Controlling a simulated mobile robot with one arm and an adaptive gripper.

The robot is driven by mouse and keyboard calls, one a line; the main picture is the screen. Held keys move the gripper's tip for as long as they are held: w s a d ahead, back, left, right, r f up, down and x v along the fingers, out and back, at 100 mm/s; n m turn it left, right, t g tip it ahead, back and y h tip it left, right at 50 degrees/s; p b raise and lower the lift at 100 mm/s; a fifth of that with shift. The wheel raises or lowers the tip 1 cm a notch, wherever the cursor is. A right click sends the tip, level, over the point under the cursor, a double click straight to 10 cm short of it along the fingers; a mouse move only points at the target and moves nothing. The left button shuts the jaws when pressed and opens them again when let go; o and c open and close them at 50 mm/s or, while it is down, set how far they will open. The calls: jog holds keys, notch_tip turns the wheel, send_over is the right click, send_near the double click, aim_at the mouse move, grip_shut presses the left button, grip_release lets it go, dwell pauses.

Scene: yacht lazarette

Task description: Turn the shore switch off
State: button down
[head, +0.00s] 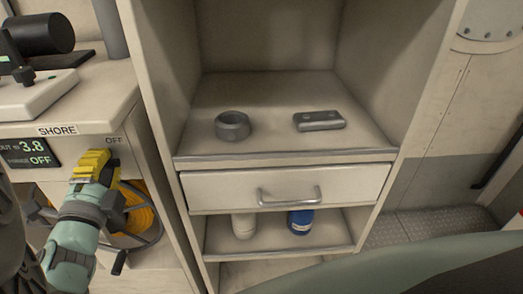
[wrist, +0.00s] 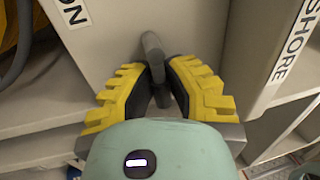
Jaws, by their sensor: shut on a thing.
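The shore switch shows in the wrist view as a dark grey rotary handle (wrist: 152,48), standing out from a pale panel. My gripper (wrist: 159,78) has its yellow fingers shut on this handle. In the head view my gripper (head: 93,162) is at the cabinet front on the left, just below the SHORE label (head: 57,130) and hides the handle. An OFF label (head: 114,140) is at the gripper's upper right. An ON label (wrist: 72,12) shows at the upper left of the wrist view. A small display (head: 30,153) left of the gripper reads 3.8 and OFF.
A coiled yellow hose or cable (head: 140,212) hangs below and right of my gripper. To the right, a shelf unit holds a grey ring (head: 232,126), a grey flat piece (head: 319,121), a closed drawer (head: 290,187) and a blue bottle (head: 301,221).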

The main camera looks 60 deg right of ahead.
jog(key=c, duration=0.9)
grip_release()
jog(key=shift+a, duration=0.15)
jog(key=shift+v, duration=3.7)
